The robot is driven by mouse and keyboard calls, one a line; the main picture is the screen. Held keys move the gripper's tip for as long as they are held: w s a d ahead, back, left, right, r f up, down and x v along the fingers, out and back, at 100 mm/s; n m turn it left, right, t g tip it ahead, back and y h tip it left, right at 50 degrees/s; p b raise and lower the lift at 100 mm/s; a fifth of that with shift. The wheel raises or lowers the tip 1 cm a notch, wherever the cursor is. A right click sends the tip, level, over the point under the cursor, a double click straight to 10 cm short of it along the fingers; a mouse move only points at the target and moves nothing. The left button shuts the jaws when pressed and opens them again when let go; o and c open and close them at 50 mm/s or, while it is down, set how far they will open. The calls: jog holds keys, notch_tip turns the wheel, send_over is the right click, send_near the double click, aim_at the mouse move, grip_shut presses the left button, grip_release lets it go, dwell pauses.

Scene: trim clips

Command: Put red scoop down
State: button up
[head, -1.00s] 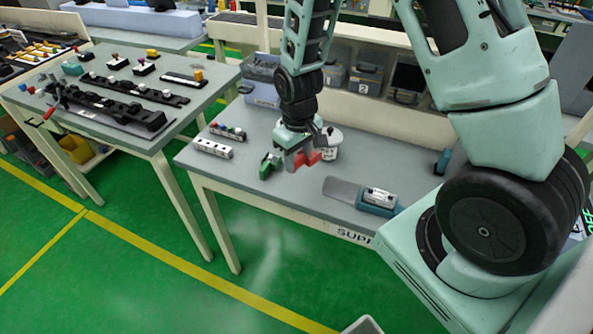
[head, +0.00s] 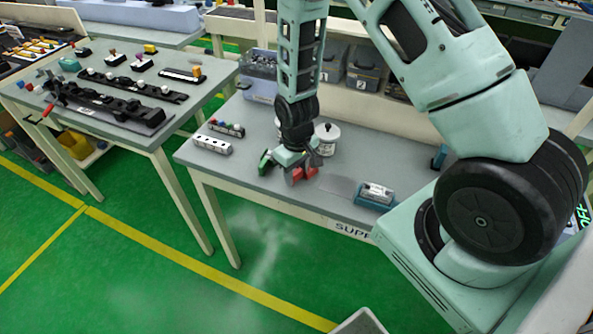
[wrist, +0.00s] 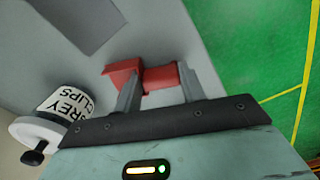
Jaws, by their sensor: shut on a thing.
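The red scoop (head: 305,173) is between the fingers of my gripper (head: 298,177), low over the front part of the grey supply table (head: 255,184). In the wrist view the red scoop (wrist: 158,78) sits across both fingers, and my gripper (wrist: 160,88) is shut on its narrow middle. The grey table top shows behind it, with green floor to the right. I cannot tell whether the scoop touches the table.
A white tub labelled grey clips (head: 328,139) stands just behind my gripper; it also shows in the wrist view (wrist: 62,108). A white strip (head: 212,146) is farther left; a teal-and-white device (head: 375,196) is right.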

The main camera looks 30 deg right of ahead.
aim_at(296, 172)
jog(key=o, duration=1)
notch_tip(296, 172, up, 12)
jog(key=b, duration=0.2)
jog(key=s+a+r+n, duration=0.3)
jog(key=s+a+r, duration=0.55)
jog(key=a, duration=0.35)
jog(key=s+a+r+n, duration=0.1)
jog(key=s, duration=0.3)
jog(key=s+a+r, duration=0.1)
jog(key=s+a, duration=0.1)
jog(key=s, duration=0.2)
jog(key=s+a+r+n, duration=0.1)
jog(key=s, duration=0.4)
jog(key=shift+a+n+y, duration=0.15)
jog(key=shift+n+y, duration=0.15)
